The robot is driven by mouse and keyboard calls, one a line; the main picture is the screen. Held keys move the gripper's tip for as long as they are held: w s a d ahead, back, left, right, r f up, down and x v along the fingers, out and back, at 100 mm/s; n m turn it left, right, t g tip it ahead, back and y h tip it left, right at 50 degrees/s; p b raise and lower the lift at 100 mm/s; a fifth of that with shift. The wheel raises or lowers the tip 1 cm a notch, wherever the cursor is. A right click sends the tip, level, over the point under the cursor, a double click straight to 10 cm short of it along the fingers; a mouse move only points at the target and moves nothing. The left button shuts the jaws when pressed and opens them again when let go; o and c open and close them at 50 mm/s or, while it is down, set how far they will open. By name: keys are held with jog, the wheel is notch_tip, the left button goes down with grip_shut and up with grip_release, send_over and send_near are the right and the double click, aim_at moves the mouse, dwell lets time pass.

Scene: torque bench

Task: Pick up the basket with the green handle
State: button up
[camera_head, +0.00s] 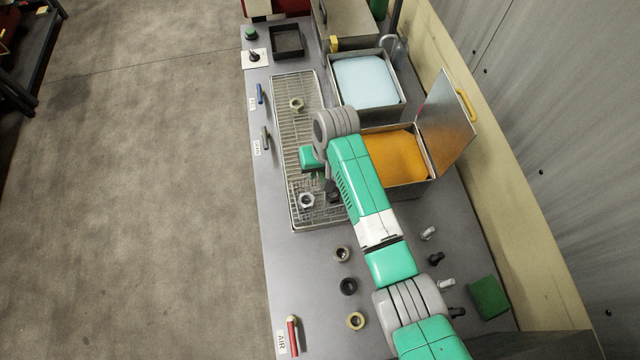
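A long wire-mesh basket (284,118) lies on the bench, running away from me. No green handle can be told for sure; the green piece over the basket's middle looks like part of my wrist. My arm reaches over the bench and bends down above the basket's near half. My gripper (328,190) is small and dark there, partly hidden by my arm, so its fingers and any contact are unclear.
Right of the basket stand a bin with light blue contents (366,80) and a box with orange contents (396,155), its metal lid (446,122) raised. Several loose nuts and bolts and a green block (489,297) lie nearer. A black tray (287,41) stands at the far end.

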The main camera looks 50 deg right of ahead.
grip_shut()
jog(key=shift+r, duration=0.1)
